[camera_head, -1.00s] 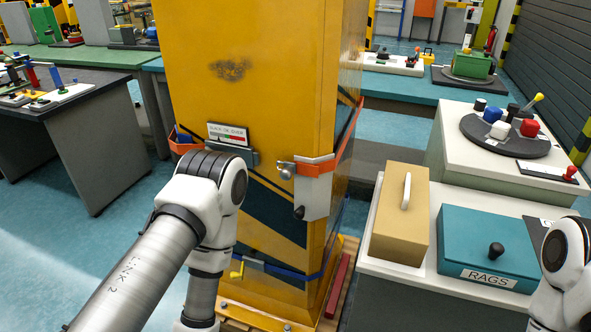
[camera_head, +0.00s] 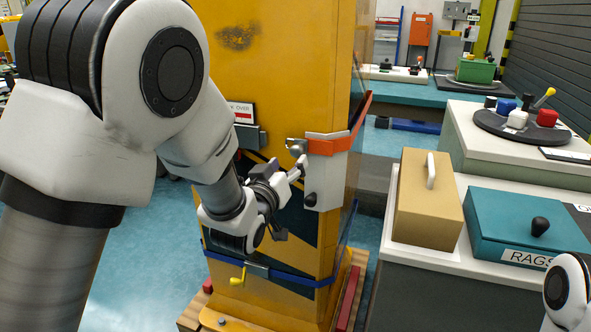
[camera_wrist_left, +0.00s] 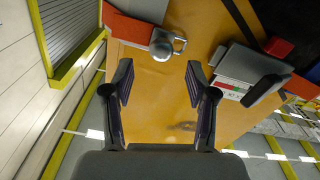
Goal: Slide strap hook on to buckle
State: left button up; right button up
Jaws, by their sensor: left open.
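The orange strap (camera_head: 328,147) wraps the right side of the yellow cabinet (camera_head: 277,75) and ends in a metal hook (camera_head: 296,147) on the front face. The grey buckle (camera_head: 250,137) sits left of the hook, with a gap between them. My left gripper (camera_head: 297,172) is just below the hook. In the left wrist view my left gripper (camera_wrist_left: 160,80) is open and empty, and the rounded hook (camera_wrist_left: 166,44) lies beyond its fingertips. The buckle (camera_wrist_left: 246,74) is to the right there. My arm partly covers the cabinet front. My right gripper is out of view.
A blue strap (camera_head: 290,276) with a yellow-handled buckle circles the cabinet low down. A tan box (camera_head: 425,215) and a teal RAGS box (camera_head: 520,222) stand on a cabinet to the right.

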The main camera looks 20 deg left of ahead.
aim_at(295, 155)
pick_arm(q)
jog(key=w, duration=0.7)
jog(key=shift+w+f, duration=0.1)
jog(key=shift+w, duration=0.05)
grip_shut()
